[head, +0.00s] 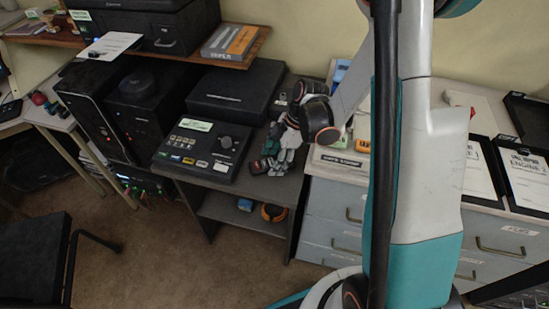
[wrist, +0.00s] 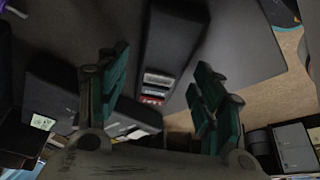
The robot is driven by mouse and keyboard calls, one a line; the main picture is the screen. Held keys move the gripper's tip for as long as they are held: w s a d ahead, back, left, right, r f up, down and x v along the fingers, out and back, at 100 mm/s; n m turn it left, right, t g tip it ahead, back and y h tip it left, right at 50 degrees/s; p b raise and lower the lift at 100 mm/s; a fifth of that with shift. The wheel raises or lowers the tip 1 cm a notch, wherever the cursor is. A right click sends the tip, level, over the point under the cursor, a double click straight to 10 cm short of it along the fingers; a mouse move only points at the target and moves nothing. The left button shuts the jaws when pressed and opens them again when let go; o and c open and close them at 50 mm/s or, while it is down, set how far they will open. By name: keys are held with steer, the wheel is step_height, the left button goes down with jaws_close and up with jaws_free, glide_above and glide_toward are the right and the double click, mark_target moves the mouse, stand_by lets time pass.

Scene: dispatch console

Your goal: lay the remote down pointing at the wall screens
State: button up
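My gripper (head: 276,170) is low over the front right of the dark desk (head: 275,192). In the wrist view my gripper (wrist: 163,62) has its green-padded fingers wide apart. A dark, long object with white, grey and red buttons (wrist: 170,48), seemingly the remote, lies between the finger lines, with gaps on both sides. In the head view a small dark item with a red mark (head: 258,166) sits just left of my fingers; it looks like the same remote, partly hidden by them. Its pointing end is hard to tell. No wall screens show.
A button console (head: 203,150) is close on the left, with a black box (head: 232,95) behind. A drawer cabinet (head: 337,205) with trays and papers is on the right. Open floor (head: 170,245) lies in front.

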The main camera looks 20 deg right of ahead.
steer(key=p+v, duration=0.4)
steer(key=v, duration=0.8)
steer(key=shift+p, duration=0.35)
steer(key=shift+a+r, duration=0.1)
steer(key=shift+r, duration=0.15)
stand_by(0.6)
